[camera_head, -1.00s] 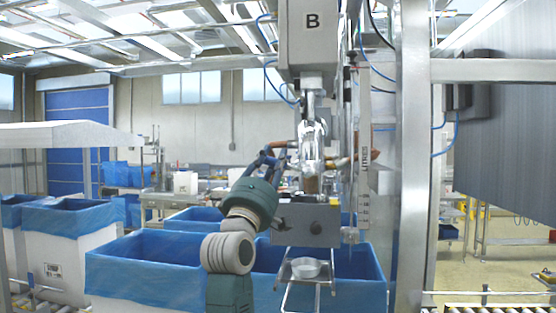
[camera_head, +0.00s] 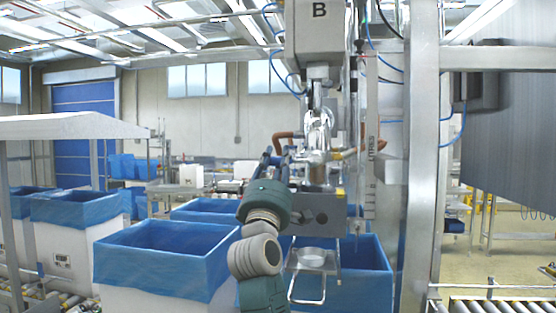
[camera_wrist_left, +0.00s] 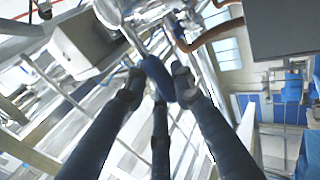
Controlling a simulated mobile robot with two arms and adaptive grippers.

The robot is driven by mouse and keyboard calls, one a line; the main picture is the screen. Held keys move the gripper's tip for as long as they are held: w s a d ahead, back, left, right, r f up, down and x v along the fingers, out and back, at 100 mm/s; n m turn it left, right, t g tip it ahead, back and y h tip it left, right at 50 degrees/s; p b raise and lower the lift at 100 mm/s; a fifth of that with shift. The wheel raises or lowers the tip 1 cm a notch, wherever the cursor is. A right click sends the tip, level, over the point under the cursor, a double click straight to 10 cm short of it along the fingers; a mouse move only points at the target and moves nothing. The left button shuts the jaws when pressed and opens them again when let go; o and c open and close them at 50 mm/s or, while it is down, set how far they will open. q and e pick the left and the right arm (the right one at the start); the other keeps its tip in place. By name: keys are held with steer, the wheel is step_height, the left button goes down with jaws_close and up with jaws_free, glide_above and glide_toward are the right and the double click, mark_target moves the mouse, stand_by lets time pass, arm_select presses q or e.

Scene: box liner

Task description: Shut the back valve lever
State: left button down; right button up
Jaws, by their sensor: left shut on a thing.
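The chrome valve (camera_head: 318,135) hangs under the grey filling head marked B in the head view. A curved brown handle or pipe (camera_head: 288,136) reaches left from it and also shows in the wrist view (camera_wrist_left: 208,32). My left gripper (camera_head: 277,158) is left of the valve, its dark blue fingers pointing up. In the wrist view its fingertips (camera_wrist_left: 157,82) close on a rounded blue piece (camera_wrist_left: 156,74), which looks like the end of the back valve lever. The rest of the lever is hard to make out. My right gripper is out of view.
A grey block (camera_head: 322,214) and a small tray with a metal bowl (camera_head: 312,258) are below the valve. Blue-lined boxes (camera_head: 165,255) stand below and left. A steel post (camera_head: 420,170) rises on the right.

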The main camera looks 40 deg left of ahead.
arm_select(q)
steer(key=c, duration=1.7)
jaws_free()
steer(key=shift+w+a+f, duration=0.1)
steer(key=shift+w+f, duration=0.05)
steer(key=shift+f, duration=0.3)
steer(key=shift+o, duration=1.3)
steer(key=shift+s+r, duration=0.1)
steer(key=shift+s, duration=0.1)
steer(key=shift+r, duration=0.1)
steer(key=v, duration=1.2)
